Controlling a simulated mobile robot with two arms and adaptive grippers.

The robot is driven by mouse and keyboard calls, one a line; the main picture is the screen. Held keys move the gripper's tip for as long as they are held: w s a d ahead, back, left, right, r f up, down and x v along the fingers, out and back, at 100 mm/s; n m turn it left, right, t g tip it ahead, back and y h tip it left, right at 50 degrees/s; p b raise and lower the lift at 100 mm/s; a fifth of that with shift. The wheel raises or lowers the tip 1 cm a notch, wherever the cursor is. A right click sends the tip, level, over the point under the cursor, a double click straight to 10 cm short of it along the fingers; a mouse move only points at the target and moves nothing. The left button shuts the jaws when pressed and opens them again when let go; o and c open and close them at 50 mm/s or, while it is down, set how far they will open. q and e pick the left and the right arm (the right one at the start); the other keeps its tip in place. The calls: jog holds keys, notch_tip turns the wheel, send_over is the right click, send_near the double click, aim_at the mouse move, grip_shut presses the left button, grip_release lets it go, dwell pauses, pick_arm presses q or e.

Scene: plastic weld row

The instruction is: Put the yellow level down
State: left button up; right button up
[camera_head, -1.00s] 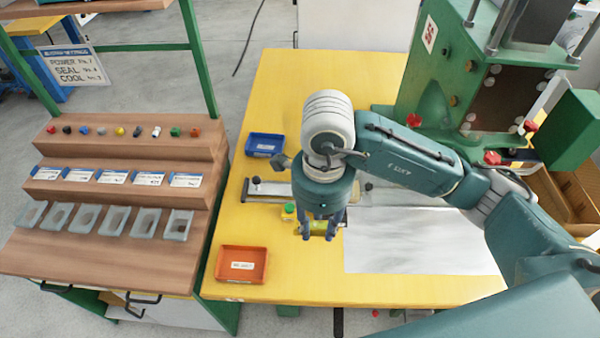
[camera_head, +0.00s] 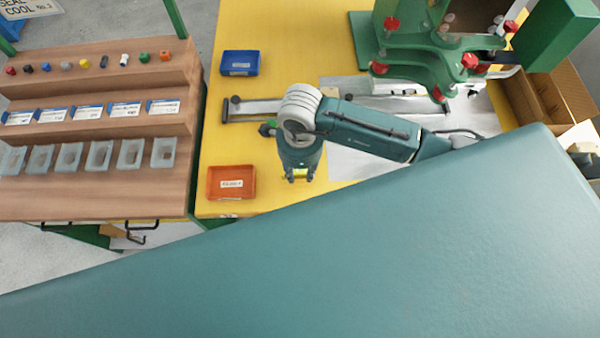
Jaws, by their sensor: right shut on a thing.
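My right gripper (camera_head: 299,176) points down over the yellow table, just right of the orange tray. It is shut on the yellow level (camera_head: 300,172), of which only a small yellow piece shows between the fingers. The rest of the level is hidden by the gripper. I cannot tell whether the level touches the table. My left gripper is not in view.
An orange tray (camera_head: 231,198) and a blue tray (camera_head: 240,72) stand on the yellow table (camera_head: 290,40). A metal bar (camera_head: 255,108) lies behind the gripper, and a white sheet (camera_head: 350,160) to its right. A green machine (camera_head: 420,52) stands behind. My teal arm covers the foreground.

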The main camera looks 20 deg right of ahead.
aim_at(300, 173)
notch_tip(300, 173, down, 3)
jog(key=shift+r, duration=0.1)
jog(key=shift+f, duration=0.3)
jog(key=o, duration=1.2)
jog(key=shift+r, duration=0.1)
jog(key=shift+c, duration=0.2)
jog(key=shift+r, duration=0.1)
